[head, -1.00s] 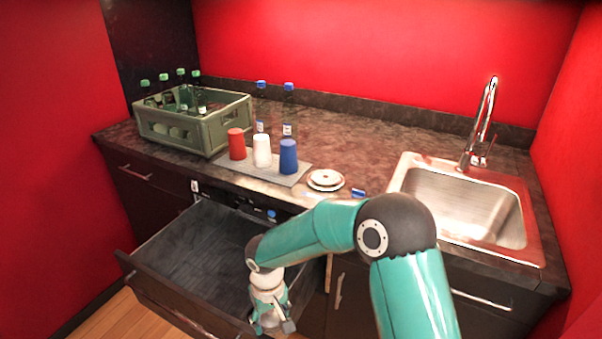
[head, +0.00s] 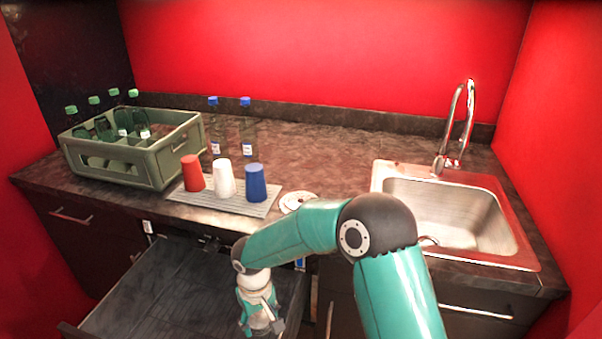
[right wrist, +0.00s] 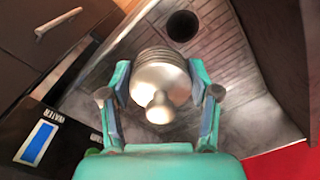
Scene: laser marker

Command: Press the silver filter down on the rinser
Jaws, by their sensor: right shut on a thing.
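My right gripper (right wrist: 160,95) is shut on a silver filter, a ribbed round metal piece with a short knob (right wrist: 160,85), in the right wrist view. A finger is on each side of it. Behind it is a grey grooved surface with a dark round hole (right wrist: 182,26). I cannot tell whether the filter touches that surface or whether this is the rinser. In the head view the right gripper (head: 262,325) is at the bottom, over the open drawer (head: 170,295); the filter cannot be made out there. My left gripper is not in view.
On the counter stand a green bottle crate (head: 165,165), a grey mat (head: 240,206) with red, white and blue cups, and a white round object (head: 297,200). The sink (head: 450,215) is at right. A blue panel marked WATER (right wrist: 38,142) shows in the wrist view.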

